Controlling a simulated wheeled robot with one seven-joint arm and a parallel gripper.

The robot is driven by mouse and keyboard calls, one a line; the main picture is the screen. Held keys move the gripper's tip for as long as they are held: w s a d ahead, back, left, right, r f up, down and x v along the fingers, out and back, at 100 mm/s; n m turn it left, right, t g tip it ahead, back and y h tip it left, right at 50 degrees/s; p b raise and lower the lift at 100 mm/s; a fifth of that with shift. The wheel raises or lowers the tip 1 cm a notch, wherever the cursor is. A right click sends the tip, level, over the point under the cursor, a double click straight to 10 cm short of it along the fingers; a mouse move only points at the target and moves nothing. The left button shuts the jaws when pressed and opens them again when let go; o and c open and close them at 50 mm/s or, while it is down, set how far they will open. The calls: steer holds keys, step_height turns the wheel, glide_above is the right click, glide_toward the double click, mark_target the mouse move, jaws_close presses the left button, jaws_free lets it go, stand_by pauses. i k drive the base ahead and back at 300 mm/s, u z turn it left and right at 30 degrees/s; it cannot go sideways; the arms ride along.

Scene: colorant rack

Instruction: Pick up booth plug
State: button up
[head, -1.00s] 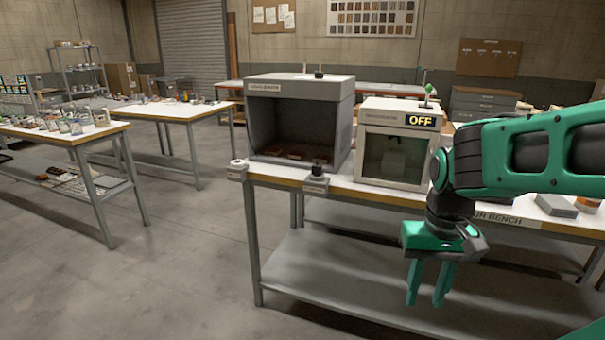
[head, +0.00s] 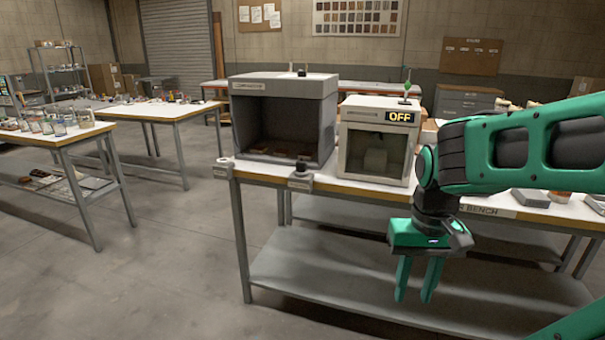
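A small dark plug-like piece (head: 301,168) stands on a grey block at the front edge of the bench, below the light booth (head: 283,86). It may be the booth plug, but it is too small to be sure. A pale socket-like block (head: 222,165) sits at the bench's front left corner. Another small dark piece (head: 301,72) is on top of the booth. My gripper (head: 414,298) is open and empty, fingers pointing down. In the picture it is right of and below the dark piece, in front of the bench.
The bench (head: 340,188) also holds a white cabinet marked OFF (head: 374,118) and grey boxes (head: 529,196) at the right. A lower shelf (head: 320,275) runs beneath. Two cluttered tables (head: 60,140) (head: 160,110) stand at the left, with clear floor between.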

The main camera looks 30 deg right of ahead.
mark_target(301, 165)
steer(key=z, duration=0.05)
steer(key=k, duration=0.35)
steer(key=u, duration=0.7)
steer(key=i, duration=2.25)
steer(key=z, duration=1)
steer(key=i, duration=0.3)
steer(key=z, duration=0.1)
